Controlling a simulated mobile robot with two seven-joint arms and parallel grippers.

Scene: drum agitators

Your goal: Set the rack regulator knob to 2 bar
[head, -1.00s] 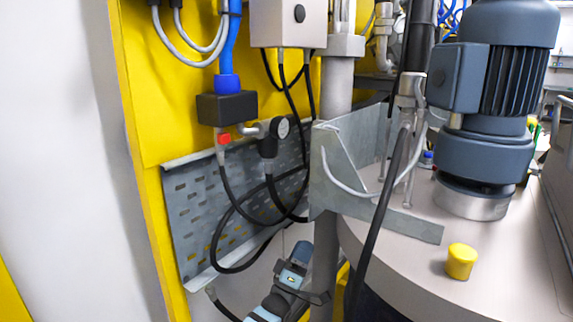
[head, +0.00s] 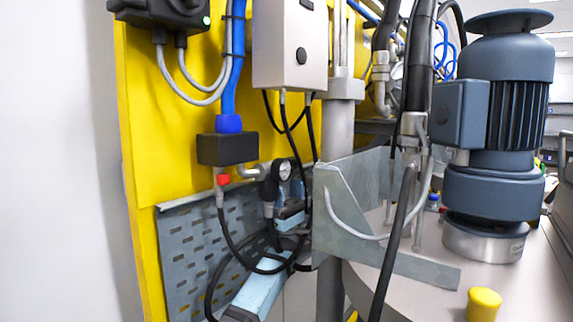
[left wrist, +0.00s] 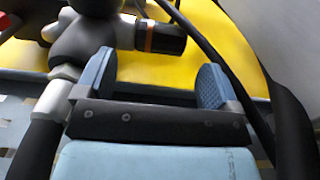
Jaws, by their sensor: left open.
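The rack regulator (head: 268,188) is a black body on a grey pipe, with a small round gauge (head: 284,170) at its upper right. The gauge reading is too small to tell. My left gripper (head: 291,214) is just below and right of the regulator, partly hidden by black hoses. In the left wrist view, its blue fingers (left wrist: 155,82) are apart and empty. The black regulator body (left wrist: 92,40) is beyond the left finger. A black cylinder with an orange ring (left wrist: 158,38) projects right beyond the finger gap; I cannot tell whether it is the knob. My right gripper is not in view.
Black hoses (head: 228,240) loop in front of the perforated grey tray (head: 185,245) and across my left arm. A metal bracket (head: 340,225) and a drum with a motor (head: 495,130) stand to the right.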

